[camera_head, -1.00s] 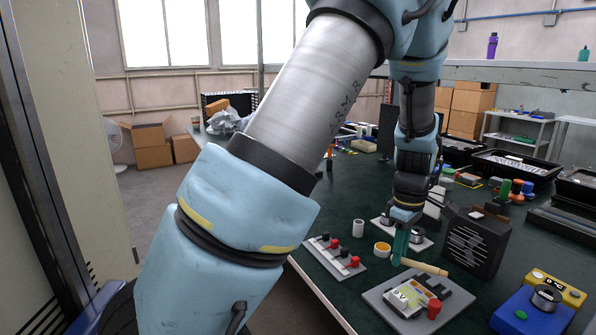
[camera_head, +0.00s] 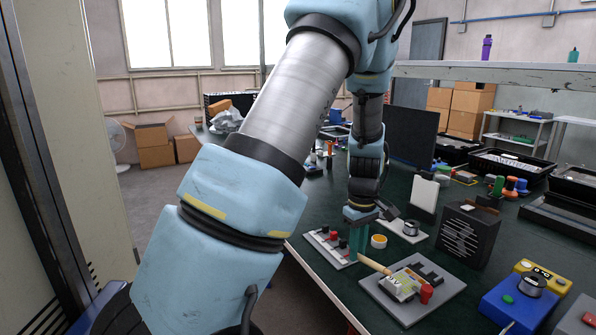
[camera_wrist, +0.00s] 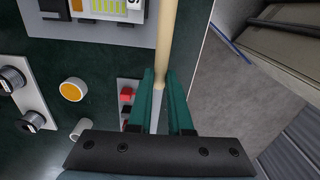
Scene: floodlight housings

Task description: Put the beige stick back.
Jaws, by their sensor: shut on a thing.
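The beige stick (camera_head: 374,265) is gripped near one end in my gripper (camera_head: 357,250), and it slants down to the right toward the grey board with the meter (camera_head: 405,312).
A yellow-orange ring (camera_head: 378,241) and a plate with metal cylinders (camera_head: 420,235) lie nearby. A dark vented box (camera_head: 468,236) stands to the right, with a blue and yellow unit (camera_head: 520,300) at the front right. The table's left edge is close to my gripper.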

